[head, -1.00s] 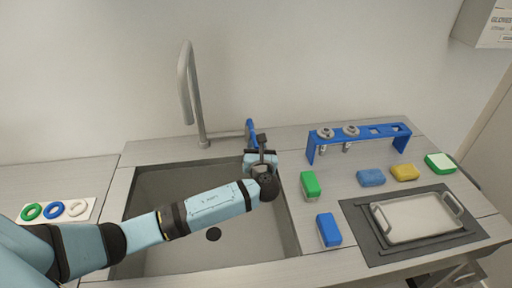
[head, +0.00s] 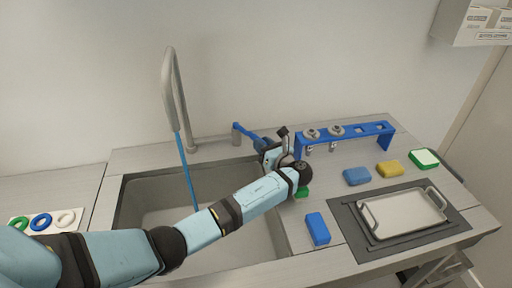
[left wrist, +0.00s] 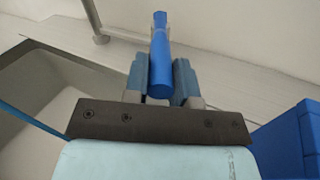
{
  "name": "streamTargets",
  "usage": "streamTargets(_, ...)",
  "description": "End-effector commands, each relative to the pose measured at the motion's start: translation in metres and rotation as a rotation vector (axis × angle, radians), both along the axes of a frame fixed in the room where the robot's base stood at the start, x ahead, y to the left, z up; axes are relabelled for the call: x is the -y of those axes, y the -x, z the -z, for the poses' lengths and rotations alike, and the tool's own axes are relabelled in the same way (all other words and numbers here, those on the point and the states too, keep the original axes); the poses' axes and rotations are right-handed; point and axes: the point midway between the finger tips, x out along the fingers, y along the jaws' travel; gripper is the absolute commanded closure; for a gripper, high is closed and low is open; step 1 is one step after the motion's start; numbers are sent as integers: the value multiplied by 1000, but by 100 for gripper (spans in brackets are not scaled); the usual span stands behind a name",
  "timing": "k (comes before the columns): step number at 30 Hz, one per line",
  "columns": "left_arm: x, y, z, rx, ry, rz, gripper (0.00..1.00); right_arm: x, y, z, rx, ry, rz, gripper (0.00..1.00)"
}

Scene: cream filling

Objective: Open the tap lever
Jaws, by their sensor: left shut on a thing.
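The blue tap lever (head: 247,132) stands on the counter behind the sink, to the right of the grey tap (head: 169,88). It points to the right and toward me. My left gripper (head: 270,152) is shut on the lever's free end. In the left wrist view the lever (left wrist: 160,62) lies between the two blue fingers of my left gripper (left wrist: 161,80). A thin blue stream of water (head: 186,172) runs from the tap's spout down into the sink (head: 150,190). My right gripper is not in view.
A blue rack (head: 300,146) holding metal nozzles stands just right of my left gripper. A green block (head: 302,193) is partly hidden by my left arm. A blue sponge (head: 317,229) and a tray (head: 405,214) on a dark mat lie further right. Coloured rings (head: 41,222) lie at left.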

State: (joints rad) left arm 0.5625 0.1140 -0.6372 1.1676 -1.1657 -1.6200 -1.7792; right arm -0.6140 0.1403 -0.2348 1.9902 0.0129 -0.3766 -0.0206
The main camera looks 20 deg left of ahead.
Motion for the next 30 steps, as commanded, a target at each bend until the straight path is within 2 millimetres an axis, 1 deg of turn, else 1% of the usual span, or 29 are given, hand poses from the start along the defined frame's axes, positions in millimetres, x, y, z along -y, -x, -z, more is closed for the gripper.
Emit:
streamTargets(7,5,-9,1,-1,0,-63,100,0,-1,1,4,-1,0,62)
streamTargets(20,5,-10,1,-1,-1,-73,100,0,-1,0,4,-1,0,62)
streamTargets(21,5,-10,1,-1,-1,-72,66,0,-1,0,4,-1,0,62)
streamTargets(23,4,-10,1,-1,-1,-72,52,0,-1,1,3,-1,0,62)
streamTargets(24,5,-10,1,0,0,-72,50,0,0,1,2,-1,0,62)
streamTargets(30,4,-10,0,0,0,-72,50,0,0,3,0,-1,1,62)
